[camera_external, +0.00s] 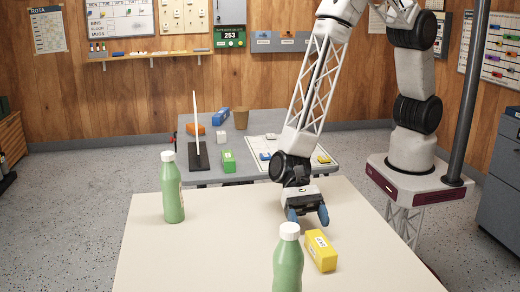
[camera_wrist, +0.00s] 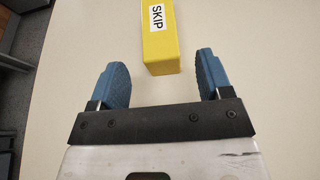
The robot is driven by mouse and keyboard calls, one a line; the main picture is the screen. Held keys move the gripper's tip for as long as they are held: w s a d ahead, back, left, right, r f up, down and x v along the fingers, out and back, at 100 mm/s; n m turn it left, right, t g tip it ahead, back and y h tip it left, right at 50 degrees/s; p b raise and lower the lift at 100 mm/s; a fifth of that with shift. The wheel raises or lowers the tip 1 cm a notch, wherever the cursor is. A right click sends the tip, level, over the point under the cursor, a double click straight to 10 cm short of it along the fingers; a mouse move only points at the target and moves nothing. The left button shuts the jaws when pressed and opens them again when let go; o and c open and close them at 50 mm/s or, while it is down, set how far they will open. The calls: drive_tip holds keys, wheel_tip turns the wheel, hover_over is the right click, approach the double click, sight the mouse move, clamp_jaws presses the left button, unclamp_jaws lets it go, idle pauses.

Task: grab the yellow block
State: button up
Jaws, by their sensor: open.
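The yellow block (camera_external: 321,252) lies on the cream table in the external view, just right of the nearer green bottle. In the wrist view the yellow block (camera_wrist: 160,45) shows a white label reading SKIP, and its far end is cut off by the top edge. My gripper (camera_external: 308,216) is above the table, a little behind the block. Its two blue fingers are spread apart and empty. In the wrist view my gripper (camera_wrist: 165,78) has the block's near end ahead of and roughly between its fingertips, with no visible contact.
A green bottle (camera_external: 288,262) with a white cap stands close left of the block. Another green bottle (camera_external: 172,188) stands at the table's left. The cream table (camera_external: 230,225) is bare between them. A grey table (camera_external: 245,155) behind holds several small items.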

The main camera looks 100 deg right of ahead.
sight(313, 231)
drive_tip(key=shift+a+f, duration=0.1)
drive_tip(key=shift+a, duration=0.1)
drive_tip(key=shift+x, duration=2.6)
drive_tip(key=shift+c, duration=0.4)
drive_tip(key=c, duration=1)
